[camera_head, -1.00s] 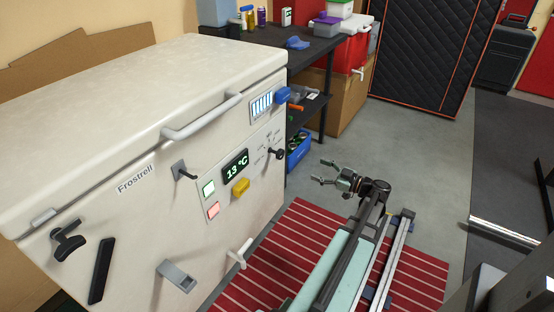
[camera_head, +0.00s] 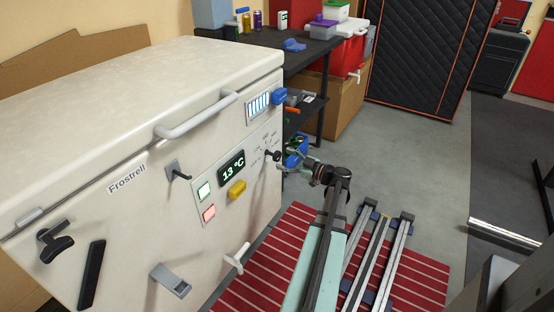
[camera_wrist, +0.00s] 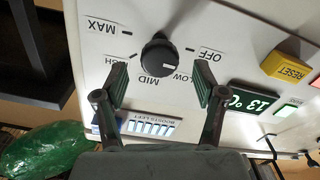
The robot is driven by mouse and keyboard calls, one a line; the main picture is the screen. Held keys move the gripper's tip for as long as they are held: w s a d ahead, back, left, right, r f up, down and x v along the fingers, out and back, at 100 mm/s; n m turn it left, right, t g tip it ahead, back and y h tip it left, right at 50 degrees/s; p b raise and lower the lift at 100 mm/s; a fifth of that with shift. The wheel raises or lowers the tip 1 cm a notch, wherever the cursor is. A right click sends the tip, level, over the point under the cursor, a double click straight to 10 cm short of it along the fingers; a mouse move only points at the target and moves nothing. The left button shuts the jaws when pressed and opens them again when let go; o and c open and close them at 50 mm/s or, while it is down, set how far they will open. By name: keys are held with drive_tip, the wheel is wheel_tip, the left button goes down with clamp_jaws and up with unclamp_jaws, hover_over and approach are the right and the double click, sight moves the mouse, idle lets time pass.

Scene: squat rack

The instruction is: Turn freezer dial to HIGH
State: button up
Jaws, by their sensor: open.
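The freezer dial is a black round knob (camera_wrist: 158,57) on the white freezer front, ringed by the labels MAX, HIGH, MID, LOW and OFF. HIGH is partly hidden by my left finger. A small pale mark on the knob seems to face between MID and LOW. My gripper (camera_wrist: 160,68) is open, with one finger on each side of the knob and visible gaps to it. In the head view the dial (camera_head: 273,155) is at the freezer's right end, with my gripper (camera_head: 289,161) just right of it. Contact cannot be told there.
The freezer (camera_head: 140,150) also carries a 13 °C display (camera_head: 231,169), a yellow reset button (camera_head: 237,189), a blue lit indicator (camera_head: 259,104) and a white lid handle (camera_head: 197,114). A black shelf table (camera_head: 312,55) stands behind. A red striped mat (camera_head: 250,285) lies in front.

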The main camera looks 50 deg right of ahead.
sight(279, 157)
drive_tip(key=shift+w+a+b, duration=0.15)
drive_tip(key=shift+w+b, duration=0.15)
drive_tip(key=shift+w, duration=1.8)
drive_tip(key=c, duration=1.2)
